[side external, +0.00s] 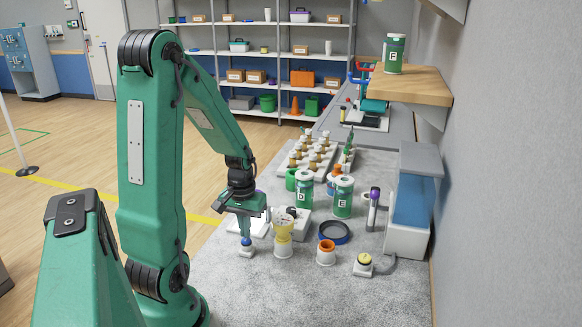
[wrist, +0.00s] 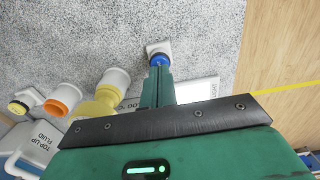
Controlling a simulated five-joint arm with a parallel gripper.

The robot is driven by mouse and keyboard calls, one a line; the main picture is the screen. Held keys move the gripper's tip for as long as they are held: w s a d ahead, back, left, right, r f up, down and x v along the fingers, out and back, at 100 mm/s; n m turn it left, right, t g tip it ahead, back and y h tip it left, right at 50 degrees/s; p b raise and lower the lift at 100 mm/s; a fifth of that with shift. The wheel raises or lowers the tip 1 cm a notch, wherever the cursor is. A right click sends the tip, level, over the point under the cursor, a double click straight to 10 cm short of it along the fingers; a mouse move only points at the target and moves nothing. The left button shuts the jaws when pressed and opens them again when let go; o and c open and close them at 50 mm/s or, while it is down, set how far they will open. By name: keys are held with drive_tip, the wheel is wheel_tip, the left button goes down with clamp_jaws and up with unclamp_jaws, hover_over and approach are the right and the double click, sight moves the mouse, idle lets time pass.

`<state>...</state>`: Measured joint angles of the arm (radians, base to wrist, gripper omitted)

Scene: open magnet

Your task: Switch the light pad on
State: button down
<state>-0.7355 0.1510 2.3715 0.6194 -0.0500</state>
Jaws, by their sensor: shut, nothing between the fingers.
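A small white block with a round blue button (side external: 246,243) stands on the grey speckled surface. The button also shows in the wrist view (wrist: 159,59). My gripper (side external: 245,233) is shut and empty and points down, its fingertips right at the blue button. I cannot tell whether they touch or press it. A flat white panel (side external: 259,226), which may be the light pad, lies behind my gripper. In the wrist view the panel (wrist: 203,91) is partly hidden by my gripper, and I see no clear glow on it.
A yellow funnel-topped container (side external: 283,232), an orange-rimmed white cup (side external: 326,254) and a yellow button on a white base (side external: 363,264) stand to the right. A dark blue ring (side external: 335,232) and green-white canisters (side external: 343,198) are behind. A tall blue-and-white tank (side external: 409,205) stands by the wall.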

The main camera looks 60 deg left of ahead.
drive_tip(key=shift+r, duration=2.8)
drive_tip(key=d+r+m+t, duration=0.2)
drive_tip(key=d+r+m, duration=0.2)
drive_tip(key=d, duration=0.6)
drive_tip(key=d+r+m+t, duration=0.3)
drive_tip(key=d+r+m, duration=0.2)
drive_tip(key=d+r, duration=0.4)
drive_tip(key=shift+d+t, duration=0.3)
drive_tip(key=shift+d, duration=0.3)
